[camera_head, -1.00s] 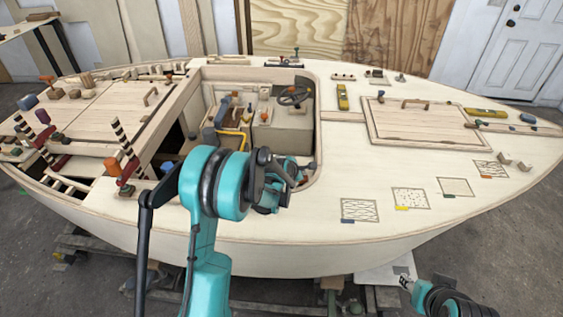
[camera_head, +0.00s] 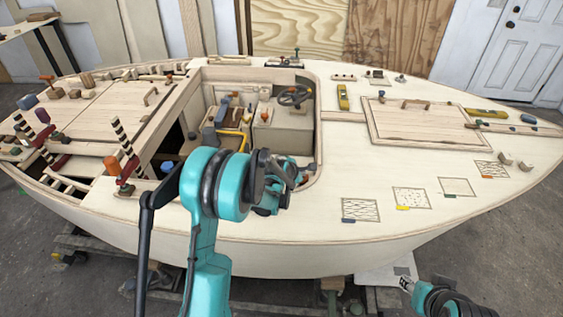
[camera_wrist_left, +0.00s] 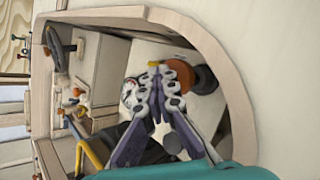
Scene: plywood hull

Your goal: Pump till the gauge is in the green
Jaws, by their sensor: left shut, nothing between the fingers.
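My left gripper (camera_head: 278,188) is over the near edge of the cockpit opening in the head view, partly behind my own arm. In the left wrist view its two fingers (camera_wrist_left: 160,74) point into the well, shut and empty. A small white round dial, which looks like the gauge (camera_wrist_left: 130,92), sits just left of the fingers, partly hidden by them; its needle is too small to read. A round orange-brown part (camera_wrist_left: 204,79), possibly of the pump, lies right of the fingertips. My right gripper (camera_head: 405,284) is at the lower right, away from the hull.
The curved wooden cockpit rim (camera_wrist_left: 232,85) surrounds the left gripper's work area. A yellow bent bar (camera_head: 232,135) and a steering wheel (camera_head: 295,96) are inside the well. Striped posts (camera_head: 122,136) stand to the left.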

